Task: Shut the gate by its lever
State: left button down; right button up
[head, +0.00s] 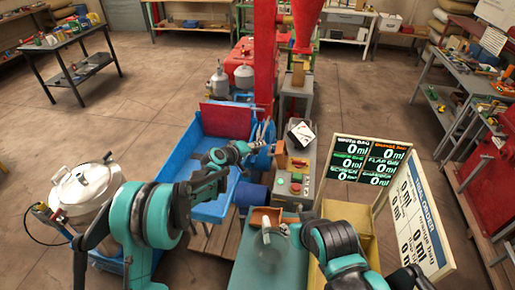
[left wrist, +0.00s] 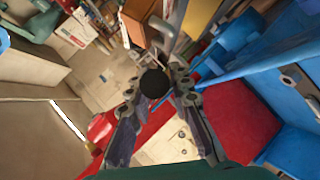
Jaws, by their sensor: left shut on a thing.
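My left gripper (head: 264,134) reaches over the right rim of the blue trough, beside the grey machine housing. In the left wrist view my left gripper (left wrist: 158,80) is shut on a round black knob (left wrist: 154,84), which looks like the lever's end. The gripper hides most of the lever in the head view. I cannot pick out the gate or its position for certain. My right gripper (head: 284,229) is low at the centre, near a grey cylindrical container (head: 270,245). Its fingers are too small to judge.
The blue trough (head: 168,157) has a red panel (head: 228,119) at its far end. A control box (head: 296,181) with green and red buttons stands to the right. Display boards (head: 368,160) are farther right. A metal pot (head: 85,190) stands at left. Open floor lies behind.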

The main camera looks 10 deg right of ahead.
pick_arm(q)
jog(key=shift+n+g+y, duration=0.3)
jog(key=shift+g+y, duration=0.2)
jog(key=shift+g, duration=0.3)
jog(key=r+p, duration=0.1)
jog(key=r, duration=0.1)
jog(key=w+r+p, duration=0.1)
jog(key=r, duration=0.1)
jog(key=shift+d+p, duration=0.2)
jog(key=shift+p, duration=0.15)
pick_arm(e)
notch_tip(320, 180, up, 4)
jog(key=shift+f, duration=0.1)
pick_arm(q)
jog(key=shift+w, duration=0.1)
jog(key=c, duration=1.4)
grip_release()
jog(key=shift+o, duration=0.2)
jog(key=v, duration=1.2)
jog(key=shift+r, duration=0.1)
